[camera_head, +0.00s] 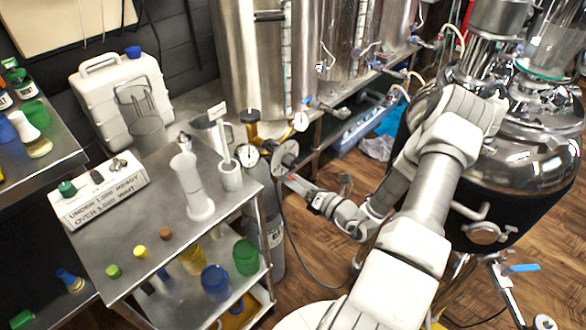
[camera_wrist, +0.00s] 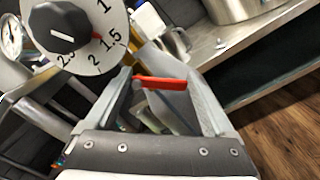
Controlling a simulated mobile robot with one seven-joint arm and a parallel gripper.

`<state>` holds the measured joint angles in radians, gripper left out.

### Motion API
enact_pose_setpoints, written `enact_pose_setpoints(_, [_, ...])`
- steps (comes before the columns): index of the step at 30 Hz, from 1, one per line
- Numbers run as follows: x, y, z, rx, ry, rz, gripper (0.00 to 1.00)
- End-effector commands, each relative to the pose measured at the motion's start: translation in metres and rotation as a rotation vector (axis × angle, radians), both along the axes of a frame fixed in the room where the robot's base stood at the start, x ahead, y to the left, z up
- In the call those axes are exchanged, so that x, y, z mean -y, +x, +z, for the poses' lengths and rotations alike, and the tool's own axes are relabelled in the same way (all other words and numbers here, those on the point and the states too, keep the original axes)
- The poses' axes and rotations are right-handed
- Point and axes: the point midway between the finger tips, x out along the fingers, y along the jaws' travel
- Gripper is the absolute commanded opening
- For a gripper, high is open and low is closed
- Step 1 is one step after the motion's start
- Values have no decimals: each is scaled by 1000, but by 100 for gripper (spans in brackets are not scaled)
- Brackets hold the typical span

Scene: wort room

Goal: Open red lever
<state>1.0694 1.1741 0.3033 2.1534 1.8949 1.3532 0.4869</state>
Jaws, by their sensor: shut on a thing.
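The red lever (camera_wrist: 160,82) lies crosswise between the fingers of my gripper (camera_wrist: 158,75) in the wrist view. The fingers are spread by its length and shut on it. In the head view my gripper (camera_head: 296,184) reaches left to the regulator by the grey gas cylinder (camera_head: 276,235). The lever is mostly hidden there by the fingers. A round white dial with a black knob (camera_wrist: 62,27) sits just beyond my left finger in the wrist view. The same dial (camera_head: 285,156) is just above my fingertips in the head view.
A steel cart (camera_head: 120,262) with a graduated cylinder (camera_head: 191,185) and a white labelled box (camera_head: 98,192) stands left of the gripper. Pressure gauges (camera_head: 247,155) sit close by. Steel tanks (camera_head: 255,60) stand behind; a large round vessel (camera_head: 525,150) is at right.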

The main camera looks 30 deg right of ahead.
Motion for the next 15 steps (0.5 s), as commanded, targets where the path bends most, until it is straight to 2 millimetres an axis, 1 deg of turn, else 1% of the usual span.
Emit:
enact_pose_setpoints(1, [-1, -1, 2, -19, 45, -1, 32])
enact_pose_setpoints(15, [-9, -4, -8, -166, 452, -1, 32])
